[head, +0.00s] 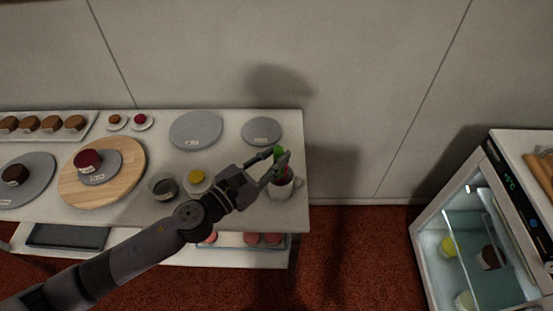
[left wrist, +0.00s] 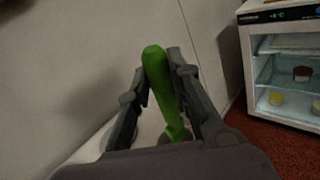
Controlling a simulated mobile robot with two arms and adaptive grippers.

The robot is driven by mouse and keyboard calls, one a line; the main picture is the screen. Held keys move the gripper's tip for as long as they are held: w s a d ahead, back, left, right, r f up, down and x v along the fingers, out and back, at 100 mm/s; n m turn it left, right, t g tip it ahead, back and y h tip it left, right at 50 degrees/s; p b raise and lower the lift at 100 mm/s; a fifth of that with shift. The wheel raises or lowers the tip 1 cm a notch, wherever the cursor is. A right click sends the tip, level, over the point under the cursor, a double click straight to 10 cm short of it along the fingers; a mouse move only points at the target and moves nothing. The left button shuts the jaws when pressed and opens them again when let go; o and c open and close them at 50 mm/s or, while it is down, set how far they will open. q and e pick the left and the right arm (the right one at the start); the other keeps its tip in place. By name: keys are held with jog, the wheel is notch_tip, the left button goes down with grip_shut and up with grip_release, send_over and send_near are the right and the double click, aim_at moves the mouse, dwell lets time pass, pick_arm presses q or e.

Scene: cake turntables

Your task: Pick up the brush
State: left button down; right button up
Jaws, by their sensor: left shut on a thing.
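The brush shows as a green handle (left wrist: 162,85) standing between my fingers in the left wrist view. In the head view its green tip (head: 278,151) shows at the fingertips; its lower end is hidden. My left gripper (head: 273,160) is shut on the green handle, above the white cup (head: 285,190) at the table's right end. A red item (head: 283,172) shows just above the cup, partly hidden by the fingers. I cannot tell whether the brush still reaches into the cup. My right gripper is in neither view.
The white table (head: 225,160) holds two bare grey turntables (head: 196,130) (head: 262,130) behind my arm, and a wooden board (head: 130,160) with a red cake (head: 88,160). A yellow cake (head: 197,177) sits beside my arm. A glass-front fridge (head: 430,240) stands right, across clear floor.

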pick_arm(q)
jog(key=b+v, duration=0.6)
jog(key=v, duration=0.7)
jog(key=shift+s+f, duration=0.2)
jog(key=shift+f, duration=0.05)
jog(key=shift+a, duration=0.15)
